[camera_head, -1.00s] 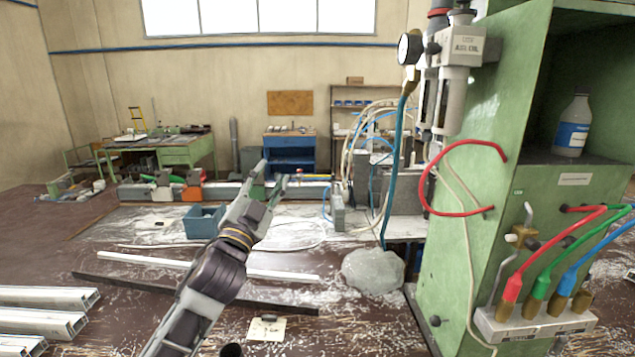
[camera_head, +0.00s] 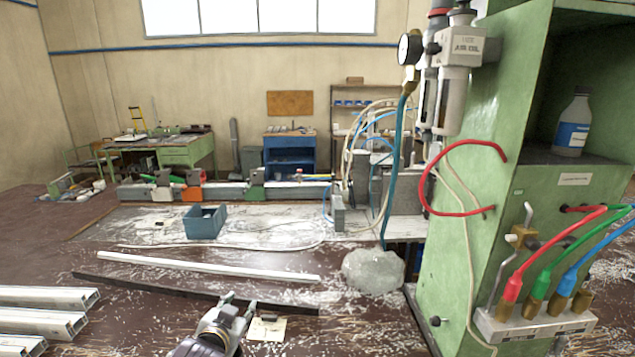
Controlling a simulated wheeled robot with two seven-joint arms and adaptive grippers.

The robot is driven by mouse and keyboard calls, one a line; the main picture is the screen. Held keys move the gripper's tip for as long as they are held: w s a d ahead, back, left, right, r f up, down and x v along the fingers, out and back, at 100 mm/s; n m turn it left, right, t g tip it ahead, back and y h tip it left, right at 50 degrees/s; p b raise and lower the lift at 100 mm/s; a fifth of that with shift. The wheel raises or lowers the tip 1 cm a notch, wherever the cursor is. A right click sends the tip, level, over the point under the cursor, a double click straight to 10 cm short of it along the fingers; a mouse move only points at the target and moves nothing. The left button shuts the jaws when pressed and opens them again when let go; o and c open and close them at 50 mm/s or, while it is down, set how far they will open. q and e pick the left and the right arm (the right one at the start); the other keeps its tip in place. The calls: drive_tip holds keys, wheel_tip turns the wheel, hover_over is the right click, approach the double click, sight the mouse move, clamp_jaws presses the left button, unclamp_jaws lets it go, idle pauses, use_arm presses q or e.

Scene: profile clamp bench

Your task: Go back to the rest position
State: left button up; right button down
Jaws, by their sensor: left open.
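My left gripper (camera_head: 239,303) is low at the bottom middle of the head view, with its fingertips apart and nothing between them. My right gripper is not in view. The clamp bench (camera_head: 290,225) stands beyond, with green and orange clamps (camera_head: 192,188) along a grey profile (camera_head: 225,191). The left gripper is well apart from them.
A blue bin (camera_head: 205,222) sits on the bench top. A green cabinet (camera_head: 480,240) with hoses fills the right side. White profiles (camera_head: 45,297) lie at left.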

use_arm(q)
drive_tip(key=s+f+g, duration=0.2)
drive_tip(key=s+f, duration=0.2)
drive_tip(key=s+a+f+n+g, duration=0.1)
drive_tip(key=s+f+g, duration=0.1)
drive_tip(key=s+f, duration=0.2)
drive_tip(key=s+a+f+g, duration=0.1)
drive_tip(key=s+f, duration=0.3)
drive_tip(key=shift+s+f+n+g, duration=0.3)
drive_tip(key=shift+s+f+g, duration=0.05)
drive_tip(key=shift+g, duration=0.05)
drive_tip(key=s+f+g, duration=0.4)
drive_tip(key=s+f, duration=0.1)
drive_tip(key=s, duration=0.6)
wheel_tip(320, 180, down, 34)
drive_tip(key=s+a+g, duration=0.1)
drive_tip(key=s, duration=0.2)
drive_tip(key=s+a+f, duration=0.2)
drive_tip(key=s+f, duration=0.7)
drive_tip(key=s, duration=0.1)
drive_tip(key=s+a+f+g, duration=0.1)
drive_tip(key=s+a+f, duration=0.1)
drive_tip(key=s+f, duration=0.8)
drive_tip(key=shift+s+a, duration=0.4)
drive_tip(key=shift+s, duration=0.25)
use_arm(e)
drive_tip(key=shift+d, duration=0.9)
